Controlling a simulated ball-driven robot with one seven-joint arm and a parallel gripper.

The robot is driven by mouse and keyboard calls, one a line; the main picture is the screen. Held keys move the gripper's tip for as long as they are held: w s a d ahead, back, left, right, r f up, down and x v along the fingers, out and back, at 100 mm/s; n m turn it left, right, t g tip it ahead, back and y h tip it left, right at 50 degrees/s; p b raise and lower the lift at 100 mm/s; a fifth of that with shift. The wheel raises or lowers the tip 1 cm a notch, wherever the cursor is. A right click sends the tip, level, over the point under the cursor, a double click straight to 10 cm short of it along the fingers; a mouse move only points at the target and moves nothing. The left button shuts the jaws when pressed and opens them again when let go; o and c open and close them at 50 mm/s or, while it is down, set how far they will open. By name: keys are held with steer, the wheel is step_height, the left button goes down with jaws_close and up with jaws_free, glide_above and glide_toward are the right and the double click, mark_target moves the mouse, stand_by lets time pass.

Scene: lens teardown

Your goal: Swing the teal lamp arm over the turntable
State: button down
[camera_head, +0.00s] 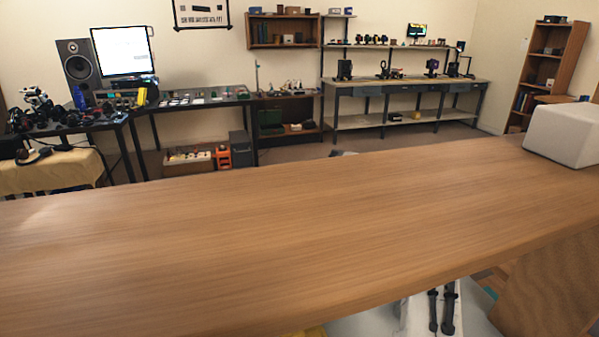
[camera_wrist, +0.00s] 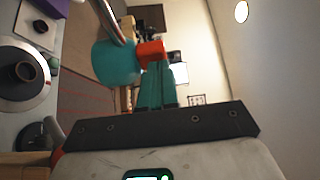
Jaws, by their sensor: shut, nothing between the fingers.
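In the wrist view, a teal rounded piece (camera_wrist: 116,63), apparently part of the lamp, stands left of my gripper, near a shiny metal rod (camera_wrist: 108,20). An orange block (camera_wrist: 151,51) lies between the teal piece and my fingertips; I cannot tell whether they touch. My gripper (camera_wrist: 167,74) is shut and empty, its dark green fingers rising from a dark crossbar. The turntable (camera_wrist: 42,88), a silvery round disc bearing a dark cup-like part, is at the far left edge, partly cut off. The head view shows neither my gripper nor the lamp clearly.
In the head view, a wide wooden surface (camera_head: 270,220) fills the foreground, bare except for a pale box (camera_head: 565,135) at right. Behind are a monitor desk (camera_head: 185,103) and a long workbench (camera_head: 400,84). A purple box (camera_wrist: 54,8) sits near the turntable in the wrist view.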

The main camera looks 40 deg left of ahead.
steer(key=shift+s+a, duration=0.65)
steer(key=shift+a, duration=0.3)
